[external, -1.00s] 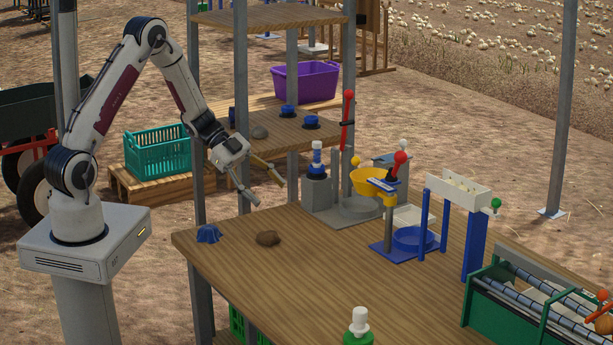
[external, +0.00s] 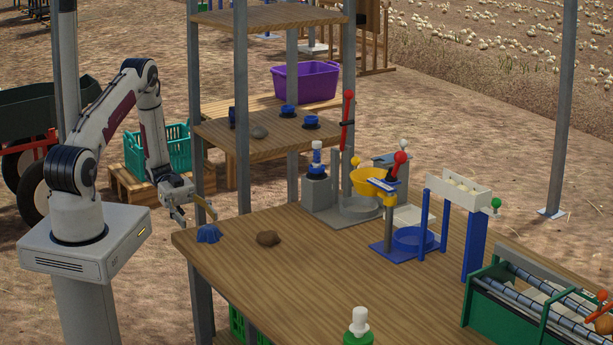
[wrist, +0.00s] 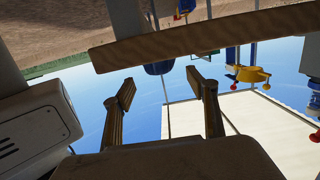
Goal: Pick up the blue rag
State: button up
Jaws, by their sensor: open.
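The blue rag (external: 208,234) lies crumpled on the near left corner of the wooden table (external: 330,270). My gripper (external: 196,214) is open and empty, close to that corner, just above and left of the rag in the external view. The wrist view appears upside down, with both fingers of my gripper (wrist: 165,90) spread apart. A blue shape (wrist: 158,68) at the table edge (wrist: 200,40) in that view looks like the rag, but I cannot tell for certain.
A brown lump (external: 268,238) lies right of the rag. A yellow bowl (external: 369,182) and other devices stand farther back. The table's front middle is clear.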

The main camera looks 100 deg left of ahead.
aim_at(208, 231)
dwell(0.3)
jog(key=shift+x, duration=1.3)
jog(key=shift+w+d, duration=0.1)
jog(key=shift+x, duration=2.5)
jog(key=shift+f, duration=0.1)
jog(key=c, duration=1.3)
